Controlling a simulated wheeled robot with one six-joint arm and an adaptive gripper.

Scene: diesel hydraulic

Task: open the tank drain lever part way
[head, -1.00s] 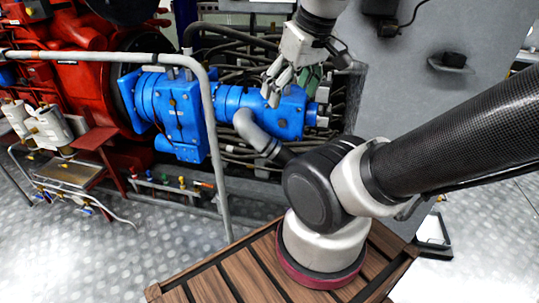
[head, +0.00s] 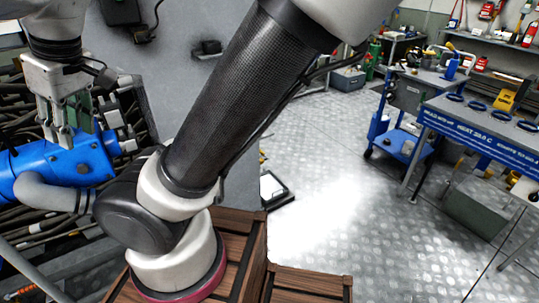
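My gripper (head: 66,122) is at the upper left of the head view, pointing down. Its fingers look spread, with a gap between them and nothing visible held. The fingertips overlap the blue pump housing (head: 62,165) in the picture; I cannot tell whether they touch it. I cannot make out the tank drain lever in this view. A small orange-red part (head: 22,290) shows at the lower left edge, too cut off to identify.
A grey pipe elbow (head: 55,192) and dark hoses lie near the pump. A grey panel (head: 190,85) stands behind my arm. Slatted wooden crates (head: 305,285) are at the bottom. Open floor (head: 340,180) lies right, before a blue cart (head: 400,140) and workbench (head: 480,135).

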